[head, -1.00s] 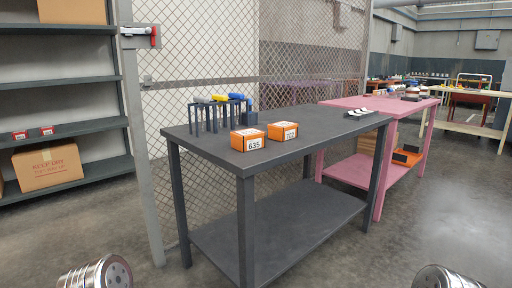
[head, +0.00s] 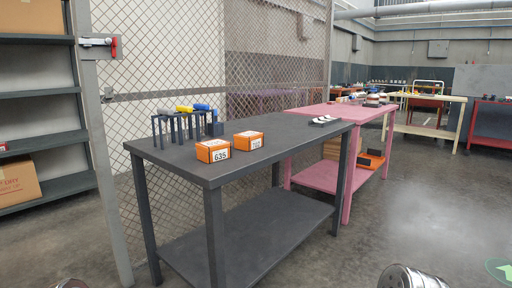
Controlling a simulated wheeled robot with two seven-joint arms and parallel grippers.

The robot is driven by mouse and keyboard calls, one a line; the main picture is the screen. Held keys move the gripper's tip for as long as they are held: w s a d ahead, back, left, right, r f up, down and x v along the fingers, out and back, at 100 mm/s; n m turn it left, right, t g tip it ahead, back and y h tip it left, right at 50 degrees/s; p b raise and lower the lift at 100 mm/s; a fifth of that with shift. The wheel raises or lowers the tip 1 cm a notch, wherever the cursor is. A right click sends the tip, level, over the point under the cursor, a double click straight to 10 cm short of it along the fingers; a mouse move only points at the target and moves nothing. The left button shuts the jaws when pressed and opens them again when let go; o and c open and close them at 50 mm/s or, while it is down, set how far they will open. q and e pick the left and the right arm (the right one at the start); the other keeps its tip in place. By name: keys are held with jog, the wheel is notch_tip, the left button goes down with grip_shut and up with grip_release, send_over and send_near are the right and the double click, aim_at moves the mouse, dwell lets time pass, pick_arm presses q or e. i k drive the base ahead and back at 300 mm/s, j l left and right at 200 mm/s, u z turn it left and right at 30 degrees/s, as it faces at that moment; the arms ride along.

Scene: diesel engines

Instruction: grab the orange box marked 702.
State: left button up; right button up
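Two small orange boxes with white labels stand on the dark grey table. The front-left box (head: 212,149) is marked 635. The other orange box (head: 249,140) stands just behind and to its right, apart from it. Its label is small and blurred, and looks like 702. Neither gripper is in view. Only rounded metal parts of my arms show at the bottom edge, well below and in front of the table, so I cannot see what my grippers hold.
The grey table (head: 290,127) has a lower shelf. A pink table (head: 335,110) stands behind right, a mesh fence behind. Open floor lies at right.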

aim_at(247, 141)
jog(key=i+l+u, duration=0.1)
jog(key=l, duration=0.25)
jog(key=i+l+u, duration=0.1)
jog(key=l, duration=0.25)
jog(key=i+l+u, duration=0.15)
jog(key=i+l, duration=0.1)
jog(key=l, duration=0.1)
